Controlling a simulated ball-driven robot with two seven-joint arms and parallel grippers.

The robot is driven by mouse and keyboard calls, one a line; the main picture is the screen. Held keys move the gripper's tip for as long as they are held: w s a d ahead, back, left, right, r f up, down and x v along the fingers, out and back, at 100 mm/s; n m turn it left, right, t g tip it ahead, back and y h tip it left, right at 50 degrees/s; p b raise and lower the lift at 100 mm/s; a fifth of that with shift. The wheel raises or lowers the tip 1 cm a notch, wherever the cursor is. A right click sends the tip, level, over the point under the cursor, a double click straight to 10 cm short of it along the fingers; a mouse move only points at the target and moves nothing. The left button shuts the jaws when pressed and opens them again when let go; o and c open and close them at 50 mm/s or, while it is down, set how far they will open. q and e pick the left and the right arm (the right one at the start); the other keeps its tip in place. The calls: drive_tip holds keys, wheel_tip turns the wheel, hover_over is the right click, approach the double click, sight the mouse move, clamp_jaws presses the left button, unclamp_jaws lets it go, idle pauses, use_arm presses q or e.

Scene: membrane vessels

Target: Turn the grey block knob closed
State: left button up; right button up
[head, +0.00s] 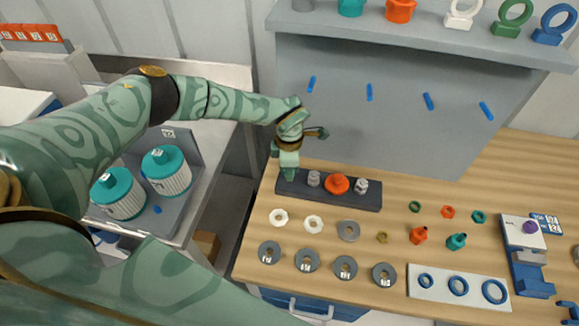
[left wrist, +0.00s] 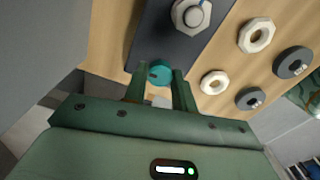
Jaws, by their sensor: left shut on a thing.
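The dark grey block (head: 325,197) lies along the back of the wooden bench and carries a row of knobs. A grey knob (head: 314,178), an orange knob (head: 337,184) and another grey knob (head: 361,187) show on it. My left gripper (head: 289,172) reaches down onto the block's left end. In the left wrist view, its fingers (left wrist: 160,82) are shut on a teal knob (left wrist: 160,70) at the block's end. The neighbouring grey hexagonal knob (left wrist: 191,14) stands apart from the fingers. In the head view the gripper mostly hides the teal knob. My right gripper is not in view.
White and grey rings (head: 313,223) lie just in front of the block, with several grey numbered rings nearer the bench edge. Small orange and teal fittings (head: 418,235) stand to the right. A grey panel (head: 400,110) rises behind. Teal-capped vessels (head: 165,170) stand left, below my arm.

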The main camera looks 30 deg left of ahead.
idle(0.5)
use_arm(q)
drive_tip(key=o, duration=1)
wheel_tip(320, 180, up, 12)
drive_tip(key=p, duration=0.1)
